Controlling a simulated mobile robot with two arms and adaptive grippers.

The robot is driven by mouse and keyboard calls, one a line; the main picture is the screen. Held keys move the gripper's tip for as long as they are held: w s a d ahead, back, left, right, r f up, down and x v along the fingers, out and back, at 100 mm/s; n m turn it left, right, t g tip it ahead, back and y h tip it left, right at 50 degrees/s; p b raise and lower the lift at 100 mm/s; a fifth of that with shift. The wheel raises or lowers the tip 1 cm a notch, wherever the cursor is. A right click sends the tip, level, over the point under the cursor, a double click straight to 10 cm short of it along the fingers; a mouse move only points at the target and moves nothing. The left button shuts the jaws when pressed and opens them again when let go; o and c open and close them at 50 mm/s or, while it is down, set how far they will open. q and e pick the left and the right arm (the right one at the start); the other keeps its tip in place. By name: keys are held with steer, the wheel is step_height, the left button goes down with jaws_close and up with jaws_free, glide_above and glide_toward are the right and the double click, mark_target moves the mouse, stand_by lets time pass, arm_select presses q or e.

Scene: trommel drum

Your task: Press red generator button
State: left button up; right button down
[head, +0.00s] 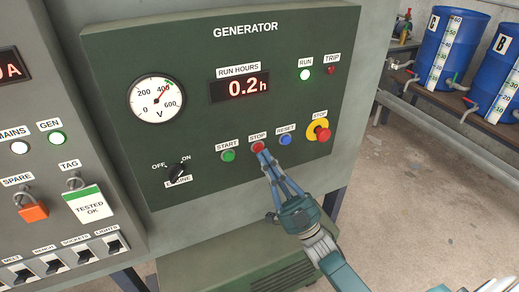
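The dark green generator panel (215,115) faces me, with a small red button (258,146) under the label STOP. A larger red mushroom button (322,134) on a yellow collar, also labelled STOP, sits to its right. My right gripper (265,155) reaches up from the lower right, its narrow fingers together and empty. The fingertips are at the lower edge of the small red button and overlap it in the picture. I cannot tell whether they touch it. My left gripper is not in view.
A green START button (228,156) and a blue RESET button (285,139) flank the small red button. The RUN lamp (305,74) is lit and the TRIP lamp (331,70) looks dark red. A grey switch panel (60,170) stands at left; blue barrels (450,50) stand at right.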

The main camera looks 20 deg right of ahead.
steer(key=shift+w, duration=0.25)
steer(key=shift+w+b, duration=0.3)
steer(key=shift+w, duration=0.1)
stand_by(0.6)
steer(key=shift+s, duration=0.1)
steer(key=shift+s+p, duration=0.4)
steer(key=shift+s, duration=0.4)
steer(key=s+p, duration=0.1)
steer(key=s, duration=0.4)
steer(key=shift+d+p, duration=0.1)
steer(key=shift+p, duration=0.3)
stand_by(0.5)
